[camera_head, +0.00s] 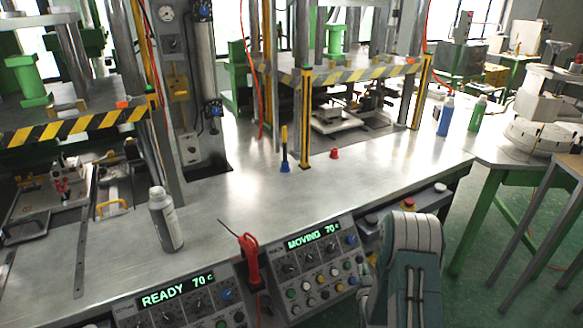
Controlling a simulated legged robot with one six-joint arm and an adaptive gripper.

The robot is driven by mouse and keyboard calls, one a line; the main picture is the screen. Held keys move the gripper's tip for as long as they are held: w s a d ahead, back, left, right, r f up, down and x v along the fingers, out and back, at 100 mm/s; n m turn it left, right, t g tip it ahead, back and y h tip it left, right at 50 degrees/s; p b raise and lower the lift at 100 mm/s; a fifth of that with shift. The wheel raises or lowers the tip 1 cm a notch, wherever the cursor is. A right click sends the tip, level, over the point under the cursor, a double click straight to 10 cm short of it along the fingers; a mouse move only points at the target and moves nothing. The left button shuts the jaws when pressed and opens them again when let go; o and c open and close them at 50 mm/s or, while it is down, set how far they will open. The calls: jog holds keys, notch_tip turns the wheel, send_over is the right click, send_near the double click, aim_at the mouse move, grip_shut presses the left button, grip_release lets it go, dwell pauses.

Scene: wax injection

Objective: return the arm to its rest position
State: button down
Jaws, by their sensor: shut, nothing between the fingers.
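Part of my own arm (412,250), white and teal, rises from the bottom edge right of centre. It stands in front of the bench's front side, near the right control panel. The fingers of my gripper do not show in this view. I cannot see anything held.
A red tool (249,258) stands between panels reading "READY" and "MOVING". Green floor is open at right.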

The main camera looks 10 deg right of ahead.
jog(key=w+a+r+g+y, duration=0.1)
jog(key=a+r, duration=0.1)
jog(key=r, duration=0.5)
jog(key=w+a+r+g, duration=0.1)
jog(key=a+r+g, duration=0.1)
jog(key=r, duration=0.5)
jog(key=s+a+r+g+y, duration=0.1)
jog(key=s+a+r, duration=0.15)
jog(key=r, duration=0.25)
jog(key=s+a+r+g, duration=0.1)
jog(key=s+a+r, duration=0.15)
jog(key=r, duration=0.25)
jog(key=s+a+r+g, duration=0.2)
jog(key=s+r, duration=0.1)
jog(key=s, duration=0.6)
jog(key=s+a+r+g+y, duration=0.1)
jog(key=s+a+r+g, duration=0.1)
jog(key=s, duration=0.8)
jog(key=s+a+r+g, duration=0.2)
jog(key=s+a+r, duration=0.2)
jog(key=s, duration=0.6)
jog(key=shift+s+a+n+y, duration=0.15)
jog(key=shift+a+n+y, duration=0.15)
jog(key=shift+y, duration=0.1)
